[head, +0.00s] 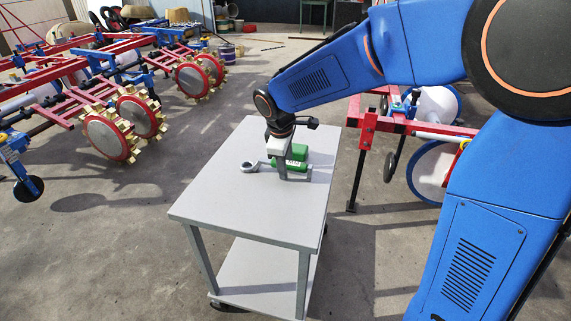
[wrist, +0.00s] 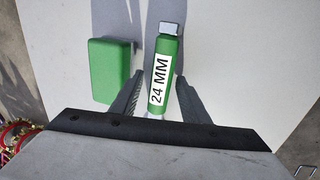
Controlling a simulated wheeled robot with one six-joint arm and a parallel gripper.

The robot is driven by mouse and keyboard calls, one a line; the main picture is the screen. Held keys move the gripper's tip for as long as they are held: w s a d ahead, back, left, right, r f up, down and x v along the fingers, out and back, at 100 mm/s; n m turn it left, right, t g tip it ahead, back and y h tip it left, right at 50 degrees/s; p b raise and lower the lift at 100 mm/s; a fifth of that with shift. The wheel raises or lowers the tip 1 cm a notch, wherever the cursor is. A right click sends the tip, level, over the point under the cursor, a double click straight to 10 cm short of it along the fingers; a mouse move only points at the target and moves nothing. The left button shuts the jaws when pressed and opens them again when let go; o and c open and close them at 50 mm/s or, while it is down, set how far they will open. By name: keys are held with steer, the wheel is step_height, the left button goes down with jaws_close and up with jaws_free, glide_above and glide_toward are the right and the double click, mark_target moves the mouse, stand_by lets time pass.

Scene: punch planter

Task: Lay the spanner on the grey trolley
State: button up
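The spanner has a grey ring end (head: 248,167) and a green handle marked "24 MM" (wrist: 162,75). It appears to lie flat on the grey trolley's top (head: 240,200). In the head view its ring points left and my gripper hides part of the handle. My gripper (head: 292,174) is low over the trolley, at the handle. In the wrist view its fingers (wrist: 158,84) stand on either side of the handle, with a gap visible at the left finger. The ring end is hidden in the wrist view.
A green block (wrist: 110,70) lies on the trolley beside the handle, left of the fingers in the wrist view. The trolley's front top is clear, and it has a lower shelf (head: 260,275). Red and blue farm machinery (head: 125,125) stands at left, more (head: 430,130) at right.

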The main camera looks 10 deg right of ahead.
steer(key=v, duration=1.2)
steer(key=shift+r, duration=0.15)
steer(key=s+d+m, duration=0.7)
steer(key=s+d, duration=0.6)
steer(key=d, duration=0.2)
steer(key=s+d+f+m+t, duration=0.1)
steer(key=s+d+f+m, duration=0.2)
steer(key=s, duration=0.4)
steer(key=s+d+f+m+t+y, duration=0.1)
steer(key=s+d+f+m, duration=0.2)
steer(key=s, duration=0.4)
steer(key=shift+s+d+f+m, duration=0.15)
steer(key=shift+s+f+m, duration=0.1)
steer(key=shift+m, duration=0.05)
